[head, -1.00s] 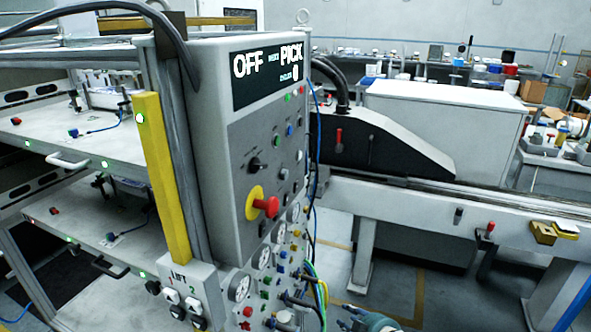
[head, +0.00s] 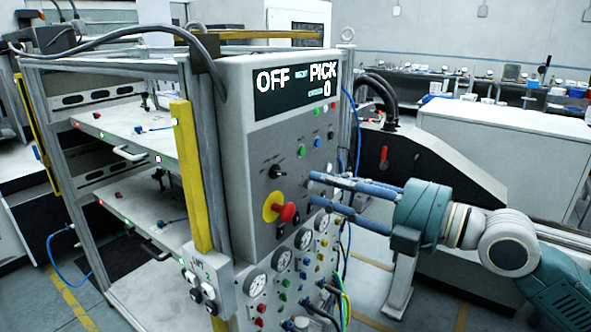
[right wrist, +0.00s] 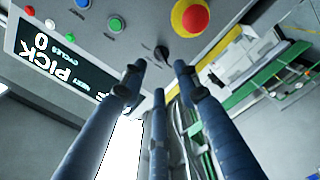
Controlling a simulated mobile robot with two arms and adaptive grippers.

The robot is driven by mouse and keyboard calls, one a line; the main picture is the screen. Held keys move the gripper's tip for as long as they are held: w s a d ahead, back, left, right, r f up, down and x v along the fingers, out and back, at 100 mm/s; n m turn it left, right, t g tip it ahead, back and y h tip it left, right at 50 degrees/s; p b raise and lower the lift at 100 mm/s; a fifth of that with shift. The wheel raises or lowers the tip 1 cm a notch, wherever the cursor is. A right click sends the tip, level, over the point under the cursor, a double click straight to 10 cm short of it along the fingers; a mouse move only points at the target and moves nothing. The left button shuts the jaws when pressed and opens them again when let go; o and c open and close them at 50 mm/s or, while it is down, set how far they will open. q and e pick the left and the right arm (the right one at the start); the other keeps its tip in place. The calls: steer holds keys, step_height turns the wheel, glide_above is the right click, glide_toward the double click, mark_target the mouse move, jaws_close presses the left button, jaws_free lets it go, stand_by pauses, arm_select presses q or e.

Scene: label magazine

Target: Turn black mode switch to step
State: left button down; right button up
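The black mode switch (head: 275,171) is a small knob on the grey control panel (head: 262,140), above and left of the red emergency button. My right gripper (head: 312,188) reaches in from the right, its blue fingers pointing at the panel. The fingertips are right of the switch and appear apart from it. In the right wrist view the black knob (right wrist: 162,53) shows just beyond the spread fingertips (right wrist: 158,78), with nothing held between them. The display (head: 295,89) reads OFF, PICK and 0. My left gripper is out of view.
The red emergency button (head: 287,212) on its yellow base sticks out below the switch. Small coloured buttons (head: 301,151), gauges (head: 282,259) and cables (head: 345,290) crowd the panel. A yellow post (head: 190,170) and shelves (head: 120,125) stand left.

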mark_target(283, 172)
steer(key=p+x, duration=0.3)
steer(key=x, duration=0.4)
steer(key=shift+r, duration=0.2)
steer(key=shift+w+a+f, duration=0.15)
steer(key=shift+w+a, duration=0.15)
steer(key=shift+a, duration=0.1)
steer(key=shift+c, duration=0.3)
jaws_close()
